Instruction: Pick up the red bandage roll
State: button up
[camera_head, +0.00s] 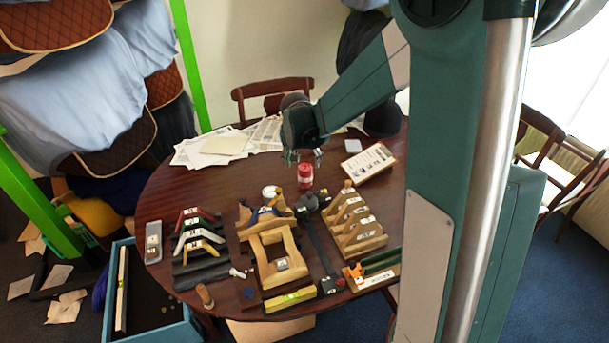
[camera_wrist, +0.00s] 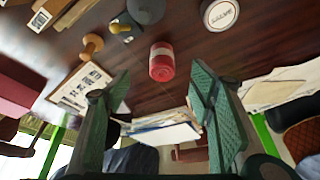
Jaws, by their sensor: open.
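The red bandage roll (camera_head: 305,176) stands upright on the dark wooden round table (camera_head: 165,208), behind the wooden fittings. In the wrist view the red bandage roll (camera_wrist: 162,62) has a pale top band and lies beyond the fingertips, between the lines of the two fingers. My gripper (camera_head: 304,156) is just above and behind the roll in the head view. My gripper (camera_wrist: 160,88) is open and empty in the wrist view, its two green fingers wide apart. Whether the fingertips reach down beside the roll cannot be told.
Wooden frame (camera_head: 270,262) and slotted wooden rack (camera_head: 357,222) stand in front of the roll. A white-lidded round tin (camera_wrist: 220,13) and a wooden knob (camera_wrist: 91,44) are near it. Papers (camera_head: 210,148) lie at the back left, a printed board (camera_head: 368,162) at the right.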

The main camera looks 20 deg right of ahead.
aim_at(304, 169)
jog(key=shift+m+g, duration=0.4)
jog(key=shift+m, duration=0.3)
jog(key=w+f, duration=0.2)
jog(key=w+d+f, duration=0.1)
jog(key=f, duration=0.2)
jog(key=w+d+f, duration=0.1)
jog(key=w+f, duration=0.1)
jog(key=f, duration=0.1)
jog(key=shift+w+p, duration=0.3)
jog(key=shift+w, duration=0.05)
jog(key=shift+d, duration=0.1)
jog(key=shift+x, duration=1.3)
jog(key=shift+f+b, duration=0.1)
jog(key=shift+b, duration=0.2)
jog(key=shift+b+x, duration=0.6)
jog(key=shift+x, duration=1.9)
jog(key=shift+w+d, duration=0.1)
jog(key=shift+w, duration=0.05)
jog(key=c, duration=1)
